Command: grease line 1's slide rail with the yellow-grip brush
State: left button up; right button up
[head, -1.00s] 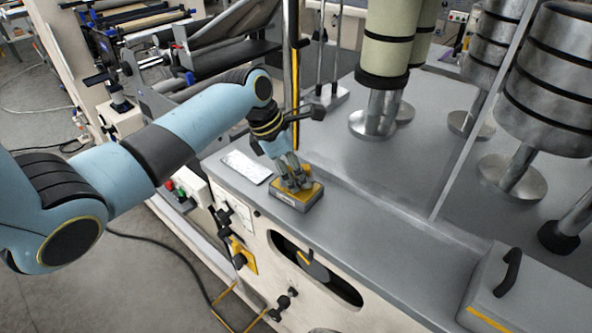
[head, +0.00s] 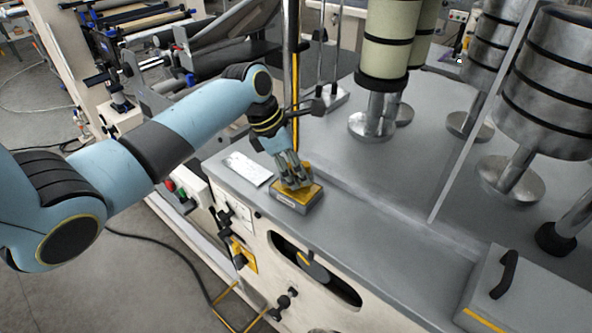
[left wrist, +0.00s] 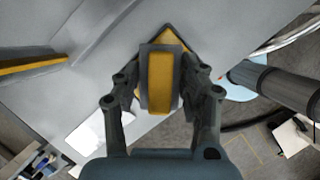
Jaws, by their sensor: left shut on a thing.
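My left gripper (head: 294,182) points down at a low grey box with a yellow top (head: 297,197), which sits on the machine's grey ledge. In the left wrist view the gripper (left wrist: 162,95) is shut on a grey block with a yellow strip (left wrist: 160,82), seemingly the yellow-grip brush. The box's yellow top (left wrist: 170,40) shows right behind it. I cannot tell whether the brush is clear of the box, and its bristles are hidden. An upright post with a yellow strip (head: 295,75) stands behind the gripper. I cannot tell which part is line 1's slide rail. My right gripper is not in view.
A white sheet (head: 247,168) lies on the ledge left of the box. A green-covered roll (head: 385,45) and metal rollers (head: 550,85) stand behind and to the right. A grey cover with a black handle (head: 508,275) is at the front right. The ledge between is clear.

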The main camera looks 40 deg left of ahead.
aim_at(304, 164)
pick_arm(q)
jog(key=shift+r, duration=2.7)
